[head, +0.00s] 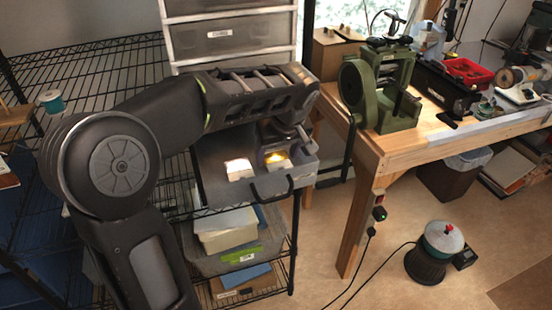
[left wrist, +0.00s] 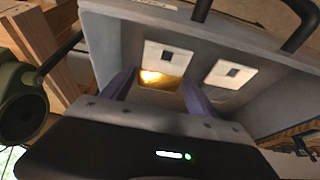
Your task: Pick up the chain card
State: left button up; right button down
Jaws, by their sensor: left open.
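An open grey drawer (head: 221,188) holds two cards with white tops. One card (head: 277,159) has a bright gold lower part and lies below my left gripper (head: 284,138). The other card (head: 238,168) lies to its left. In the left wrist view, the gold-lit card (left wrist: 167,62) shows between the two fingers of my left gripper (left wrist: 158,88), which is open and empty. The second card (left wrist: 230,76) is to the right, outside the fingers. I cannot read which one is the chain card. My right gripper is out of view.
The drawer's front handle (head: 272,190) and walls surround the cards closely. A drawer cabinet (head: 228,38) stands behind, and a wire shelf (head: 95,62) is at left. A wooden workbench (head: 400,140) with a green machine (head: 382,88) is at right.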

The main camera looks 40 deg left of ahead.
aim_at(277, 159)
pick_arm(q)
jog(key=shift+c, duration=0.4)
jog(key=c, duration=1)
jog(key=shift+r, duration=0.1)
jog(key=shift+c, duration=0.2)
notch_tip(277, 159, up, 10)
